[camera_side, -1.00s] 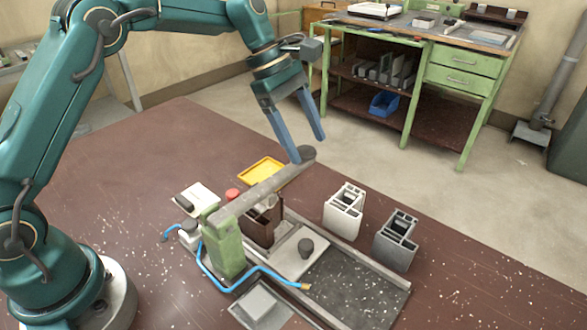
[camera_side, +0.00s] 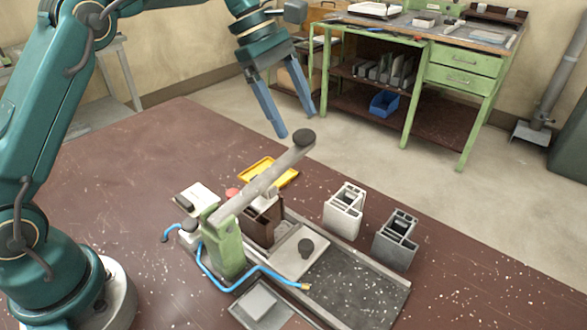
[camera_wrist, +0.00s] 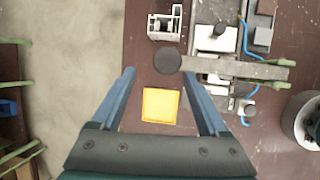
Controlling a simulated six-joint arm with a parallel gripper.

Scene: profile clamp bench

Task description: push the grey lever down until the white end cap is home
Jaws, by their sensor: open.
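The grey lever (camera_side: 262,182) rises from the green clamp post (camera_side: 224,248) and slants up to its dark round knob (camera_side: 303,138). My gripper (camera_side: 296,125) is open and empty, with its fingertips just above and behind the knob in the side view. In the wrist view the knob shows between the fingertips (camera_wrist: 157,68); I cannot tell whether they touch it. A brown profile (camera_side: 260,226) stands in the clamp under the lever. A small white piece, seemingly the end cap (camera_side: 268,199), shows at its top, partly hidden by the lever. Its seating is unclear.
A white profile block (camera_side: 344,211) and a grey one (camera_side: 396,240) stand right of the clamp. A yellow tray (camera_side: 283,176) lies behind it. A blue hose (camera_side: 240,283) runs along the front.

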